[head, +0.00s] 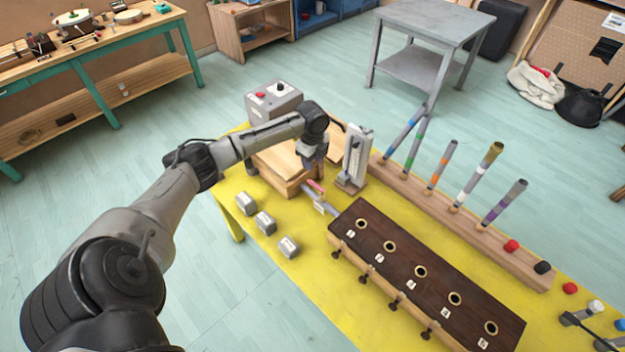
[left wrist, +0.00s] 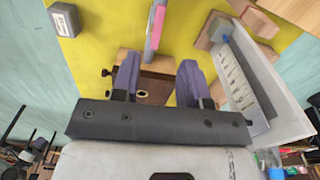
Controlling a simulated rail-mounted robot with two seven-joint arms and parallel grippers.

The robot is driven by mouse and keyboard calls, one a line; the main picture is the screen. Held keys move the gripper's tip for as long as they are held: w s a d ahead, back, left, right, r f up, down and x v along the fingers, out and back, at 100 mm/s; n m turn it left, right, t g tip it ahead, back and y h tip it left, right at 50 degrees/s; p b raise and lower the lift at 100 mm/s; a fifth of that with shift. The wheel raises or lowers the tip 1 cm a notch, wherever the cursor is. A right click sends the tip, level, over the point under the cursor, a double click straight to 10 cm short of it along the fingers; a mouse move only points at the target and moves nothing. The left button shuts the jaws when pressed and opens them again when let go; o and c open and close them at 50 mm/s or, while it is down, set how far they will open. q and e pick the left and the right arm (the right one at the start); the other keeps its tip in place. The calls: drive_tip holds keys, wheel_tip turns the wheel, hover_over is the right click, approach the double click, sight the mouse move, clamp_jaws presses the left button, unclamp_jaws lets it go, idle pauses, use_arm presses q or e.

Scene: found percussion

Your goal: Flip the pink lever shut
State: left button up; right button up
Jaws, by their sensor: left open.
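The pink lever (head: 316,186) is a short pink handle by a grey metal bar, between the wooden box and the dark board with round holes. In the left wrist view the pink lever (left wrist: 155,27) is at the top centre, beyond the fingertips. My left gripper (head: 312,164) points down just above and behind the lever in the head view. Its two fingers (left wrist: 158,78) are spread apart with nothing between them, and the lever appears roughly in line with the gap. I cannot tell the lever's exact angle. My right gripper is not in view.
An upright grey panel (head: 357,155) on a wooden base stands close right of the gripper. A wooden box (head: 283,165), the dark holed board (head: 425,275), several grey blocks (head: 266,223) and a rack of coloured tubes (head: 430,200) crowd the yellow table (head: 290,285).

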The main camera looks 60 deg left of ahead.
sight(312, 182)
use_arm(q)
wheel_tip(312, 182, down, 10)
drive_tip(key=shift+b, duration=0.5)
clamp_jaws()
idle(0.3)
